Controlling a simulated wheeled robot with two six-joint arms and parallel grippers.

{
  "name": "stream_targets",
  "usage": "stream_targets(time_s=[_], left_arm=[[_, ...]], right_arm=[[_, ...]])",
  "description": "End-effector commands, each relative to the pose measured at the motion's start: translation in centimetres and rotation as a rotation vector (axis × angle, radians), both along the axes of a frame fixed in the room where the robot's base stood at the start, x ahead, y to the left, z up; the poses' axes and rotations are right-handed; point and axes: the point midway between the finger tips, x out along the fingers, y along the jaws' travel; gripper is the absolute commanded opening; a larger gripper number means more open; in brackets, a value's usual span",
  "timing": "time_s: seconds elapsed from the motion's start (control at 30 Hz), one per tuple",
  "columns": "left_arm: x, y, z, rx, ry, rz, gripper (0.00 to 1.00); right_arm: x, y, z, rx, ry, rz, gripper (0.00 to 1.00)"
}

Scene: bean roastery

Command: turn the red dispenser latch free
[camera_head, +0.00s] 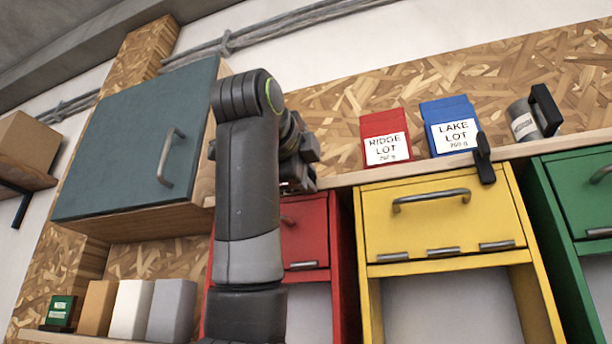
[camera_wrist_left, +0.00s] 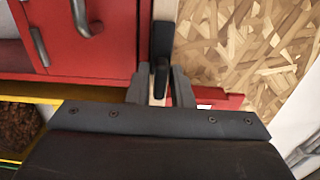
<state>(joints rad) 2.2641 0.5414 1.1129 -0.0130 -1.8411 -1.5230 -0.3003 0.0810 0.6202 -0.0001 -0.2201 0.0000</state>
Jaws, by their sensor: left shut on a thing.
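The red dispenser (camera_head: 305,235) stands left of the yellow one, partly hidden by my left arm. Its front and metal handle (camera_wrist_left: 84,18) show in the left wrist view. The black latch (camera_wrist_left: 161,38) is a narrow bar at the side of the red front, over a pale wooden edge. My left gripper (camera_wrist_left: 160,84) is shut on the latch, with one finger on each side. In the head view my left gripper (camera_head: 300,165) is at the dispenser's top, and the latch is hidden behind it. My right gripper is not in view.
The yellow dispenser (camera_head: 445,220) has a black latch (camera_head: 484,158) at its upper edge. A green dispenser (camera_head: 590,195) is at the right. A red bag (camera_head: 384,130) and blue bag (camera_head: 450,120) stand on the shelf above. A teal cabinet (camera_head: 125,140) is left of my arm.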

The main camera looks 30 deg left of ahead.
Motion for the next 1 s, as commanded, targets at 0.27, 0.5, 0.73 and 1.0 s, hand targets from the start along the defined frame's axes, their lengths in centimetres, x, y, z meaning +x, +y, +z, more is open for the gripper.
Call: stream_targets(time_s=[0.27,0.5,0.73,1.0], left_arm=[[0.0,0.0,0.0,0.01,0.002,-0.001,0.0],[0.0,0.0,0.0,0.009,0.002,-0.001,0.32],[0.0,0.0,0.0,0.008,0.002,0.0,0.33],[-2.2,-0.6,-0.2,0.008,-0.002,-0.001,0.33]], right_arm=[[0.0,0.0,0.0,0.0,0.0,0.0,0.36],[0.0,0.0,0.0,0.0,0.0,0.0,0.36],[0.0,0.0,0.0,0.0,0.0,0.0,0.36],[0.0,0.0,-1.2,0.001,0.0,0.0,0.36]])
